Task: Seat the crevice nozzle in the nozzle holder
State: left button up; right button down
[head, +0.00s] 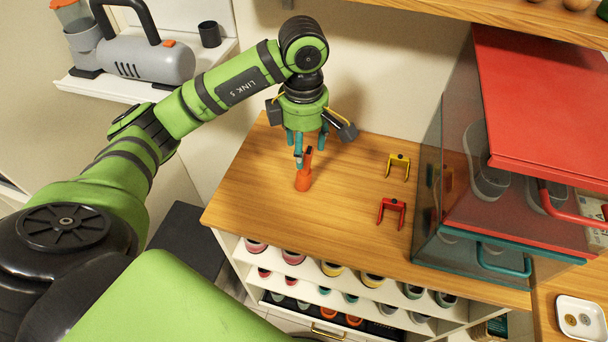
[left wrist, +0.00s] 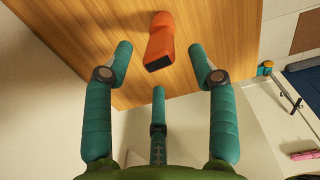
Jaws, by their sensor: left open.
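The orange crevice nozzle (head: 303,178) is on the wooden cabinet top and looks upright. In the left wrist view the nozzle (left wrist: 160,38) shows a dark slanted mouth facing the camera. My left gripper (head: 306,145) points down at the nozzle, its teal fingers close to the upper end. A yellow U-shaped clip (head: 398,160) and a red one (head: 392,207) are to the right; I cannot tell which, if either, is the nozzle holder. My right gripper is in neither view.
Tinted boxes with a red lid (head: 545,95) and several shoes stand at the right. A grey vacuum (head: 145,62) and a dark cup (head: 209,34) sit on a white shelf at upper left. Shoe cubbies (head: 240,256) lie below the cabinet top. The wood between nozzle and clips is clear.

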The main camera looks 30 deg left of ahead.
aim_at(305, 167)
pick_arm(q)
jog(key=f+p, duration=0.1)
jog(key=f, duration=0.1)
jog(key=f+p, duration=0.1)
jog(key=f, duration=0.3)
jog(key=shift+s+d+p, duration=0.1)
jog(key=shift+d+p, duration=0.15)
jog(key=shift+p, duration=0.15)
jog(key=shift+f, duration=0.35)
grip_shut()
